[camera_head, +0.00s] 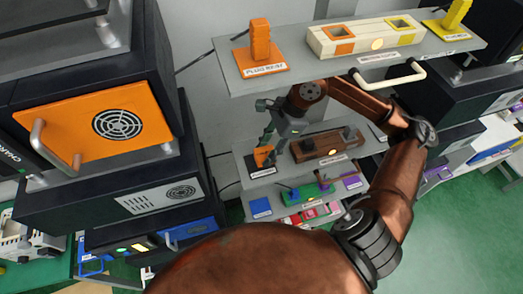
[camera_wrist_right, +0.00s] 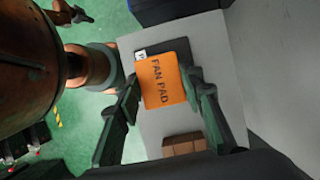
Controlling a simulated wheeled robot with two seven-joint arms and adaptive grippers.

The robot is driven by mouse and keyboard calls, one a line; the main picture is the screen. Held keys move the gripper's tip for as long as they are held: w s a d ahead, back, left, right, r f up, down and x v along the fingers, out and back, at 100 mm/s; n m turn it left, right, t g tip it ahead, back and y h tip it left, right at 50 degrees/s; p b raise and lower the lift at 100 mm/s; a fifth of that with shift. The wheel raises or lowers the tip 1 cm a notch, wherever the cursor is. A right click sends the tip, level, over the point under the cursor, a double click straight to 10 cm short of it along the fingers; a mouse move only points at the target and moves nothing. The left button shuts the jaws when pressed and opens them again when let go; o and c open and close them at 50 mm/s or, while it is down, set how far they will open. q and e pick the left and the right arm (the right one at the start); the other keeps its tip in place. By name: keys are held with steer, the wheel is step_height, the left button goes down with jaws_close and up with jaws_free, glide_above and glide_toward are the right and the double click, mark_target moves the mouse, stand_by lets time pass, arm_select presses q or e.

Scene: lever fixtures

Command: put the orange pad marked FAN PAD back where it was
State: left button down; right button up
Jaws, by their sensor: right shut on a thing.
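The orange pad marked FAN PAD (camera_wrist_right: 163,80) is between the fingers of my right gripper (camera_wrist_right: 160,98), which is shut on it. In the head view the pad (camera_head: 262,155) shows as a small orange block below my right gripper (camera_head: 270,140). A dark base with a white label (camera_wrist_right: 178,46) lies behind the pad on the grey shelf. The base also shows in the head view (camera_head: 261,170). I cannot tell whether the pad touches it. A small dark gripper-like shape, probably my left gripper (camera_wrist_right: 80,15), shows far off in the right wrist view; its jaws are unclear.
A brown fixture (camera_head: 328,146) stands right of the pad on the same shelf. The upper shelf (camera_head: 300,75) holds an orange plug block (camera_head: 260,42) and a cream fixture (camera_head: 365,37). At left is a black cabinet with an orange fan-grille panel (camera_head: 75,128) and a handle.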

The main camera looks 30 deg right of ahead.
mark_target(265, 151)
steer(key=shift+w+a+r, duration=0.15)
steer(key=shift+w+a, duration=0.25)
steer(key=shift+a, duration=0.05)
steer(key=shift+w+a, duration=0.1)
steer(key=shift+a, duration=0.05)
steer(key=shift+f+p, duration=0.4)
steer(key=shift+f, duration=0.05)
steer(key=shift+f+p, duration=0.6)
steer(key=shift+f, duration=0.9)
steer(key=o, duration=1)
arm_select(q)
steer(key=r, duration=0.1)
steer(key=s+r, duration=0.1)
steer(key=shift+r, duration=0.3)
